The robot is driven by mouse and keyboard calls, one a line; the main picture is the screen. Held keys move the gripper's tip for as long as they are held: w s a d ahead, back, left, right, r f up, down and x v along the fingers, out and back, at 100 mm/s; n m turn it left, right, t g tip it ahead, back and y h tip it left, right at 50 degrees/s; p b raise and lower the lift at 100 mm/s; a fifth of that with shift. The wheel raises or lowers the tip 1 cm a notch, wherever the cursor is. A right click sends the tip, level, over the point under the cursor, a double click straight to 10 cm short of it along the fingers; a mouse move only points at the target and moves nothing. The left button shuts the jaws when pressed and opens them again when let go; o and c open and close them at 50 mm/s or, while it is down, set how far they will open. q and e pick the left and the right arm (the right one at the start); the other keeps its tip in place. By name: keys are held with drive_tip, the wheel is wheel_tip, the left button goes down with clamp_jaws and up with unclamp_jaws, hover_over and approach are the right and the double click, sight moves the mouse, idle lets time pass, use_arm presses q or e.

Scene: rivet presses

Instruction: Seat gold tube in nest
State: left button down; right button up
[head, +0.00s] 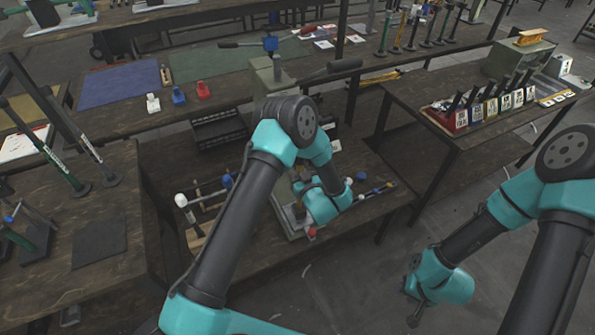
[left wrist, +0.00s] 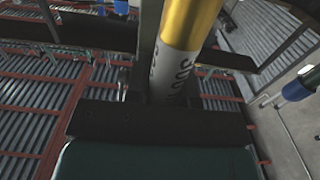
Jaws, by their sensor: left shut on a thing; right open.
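In the left wrist view a tube (left wrist: 188,25) has a gold upper part and a pale lower section with dark lettering. My left gripper (left wrist: 163,95) is shut on the tube's lettered section; the tube leans slightly right in that view. In the head view my left gripper (head: 299,188) is low over the middle bench, beside a grey-green fixture (head: 292,222). My own arm hides much of that spot, and I cannot make out the tube or nest there. My right gripper (head: 415,314) hangs open and empty over the floor at lower right.
A press with a dark lever (head: 264,80) stands behind my left arm. White-headed and blue-headed tools lie around the fixture.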

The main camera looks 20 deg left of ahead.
use_arm(q)
drive_tip(key=shift+f, duration=1.5)
drive_tip(key=c, duration=0.9)
unclamp_jaws()
drive_tip(key=shift+s+d, duration=0.1)
drive_tip(key=v, duration=1.7)
